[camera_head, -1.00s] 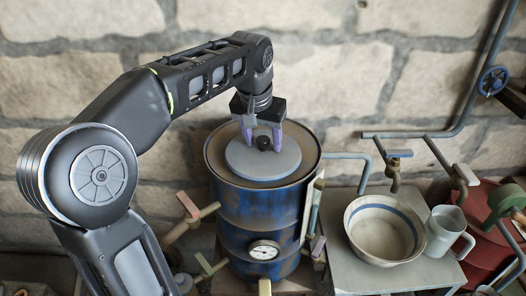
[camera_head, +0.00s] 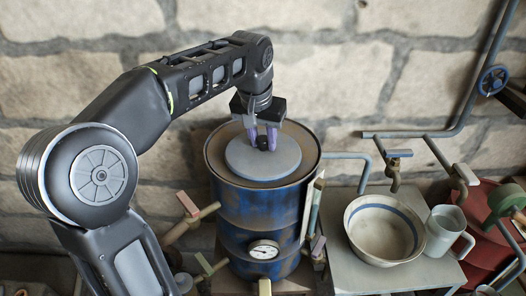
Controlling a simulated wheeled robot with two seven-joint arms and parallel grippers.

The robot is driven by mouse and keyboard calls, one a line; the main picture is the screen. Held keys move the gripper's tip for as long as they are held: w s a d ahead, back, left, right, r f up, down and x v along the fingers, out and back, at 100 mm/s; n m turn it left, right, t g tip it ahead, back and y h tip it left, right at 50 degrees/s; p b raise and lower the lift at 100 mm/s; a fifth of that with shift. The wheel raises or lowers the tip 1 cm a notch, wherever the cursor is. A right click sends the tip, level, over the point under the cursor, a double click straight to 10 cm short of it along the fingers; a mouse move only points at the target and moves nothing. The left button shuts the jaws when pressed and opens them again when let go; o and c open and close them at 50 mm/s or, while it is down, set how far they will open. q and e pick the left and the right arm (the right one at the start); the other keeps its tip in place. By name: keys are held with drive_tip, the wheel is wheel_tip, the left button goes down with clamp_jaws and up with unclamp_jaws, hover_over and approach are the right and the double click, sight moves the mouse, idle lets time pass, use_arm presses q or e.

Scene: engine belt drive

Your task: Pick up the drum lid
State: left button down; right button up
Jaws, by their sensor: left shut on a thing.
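The drum lid (camera_head: 263,164) is a round grey disc with a dark knob in its middle. It lies flat on top of the blue, rust-stained drum (camera_head: 234,206) in the head view. My left gripper (camera_head: 263,145) points down from above and its purple fingers are shut on the lid's dark knob. The fingers partly hide the knob. My right gripper is not in view.
A gauge (camera_head: 263,250) sits on the drum's front. To the right, a cream bowl with a blue band (camera_head: 384,238) and a grey mug (camera_head: 445,232) stand on a light table (camera_head: 350,278). Pipes with taps (camera_head: 394,170) run along the stone wall behind.

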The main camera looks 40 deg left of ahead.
sight(263, 138)
use_arm(q)
drive_tip(key=shift+r, duration=0.1)
idle(0.3)
wheel_tip(263, 138, up, 5)
drive_tip(key=shift+f, duration=0.15)
wheel_tip(263, 138, up, 5)
drive_tip(key=p, duration=0.3)
idle(0.7)
